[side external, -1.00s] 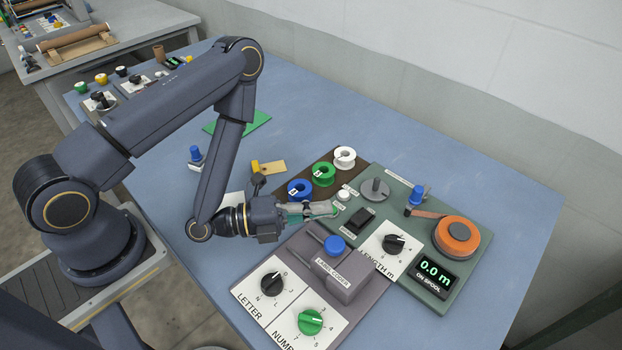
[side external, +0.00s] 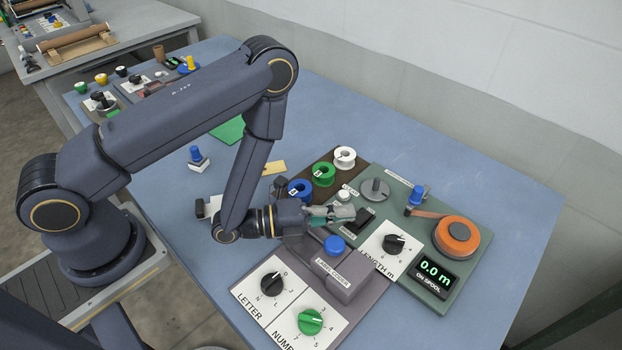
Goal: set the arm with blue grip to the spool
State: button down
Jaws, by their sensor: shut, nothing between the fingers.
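The blue grip (side external: 417,192) stands upright on the green panel (side external: 448,290), at its back. A brownish strip or arm (side external: 430,213) runs from beside its base to the orange spool (side external: 457,236); I cannot tell whether the grip and strip are joined. A grey disc with a post (side external: 375,189) lies to the left of the grip. My gripper (side external: 350,213) is shut and empty, low over the left part of the panel, left of the blue grip and apart from it. It partly hides the black switch there.
The label coder (side external: 340,272) with a blue button stands in front of my gripper. White (side external: 345,157), green (side external: 323,173) and blue (side external: 299,188) reels sit behind it. A black length dial (side external: 394,243) and a display reading 0.0 m (side external: 435,272) are on the panel.

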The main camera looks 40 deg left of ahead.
aim_at(411, 209)
jog(key=x, duration=1.5)
jog(key=shift+r, duration=0.3)
jog(key=shift+h, duration=0.3)
jog(key=shift+a+m+g+h, duration=0.25)
jog(key=shift+m+g+h, duration=0.45)
jog(key=shift+m, duration=0.1)
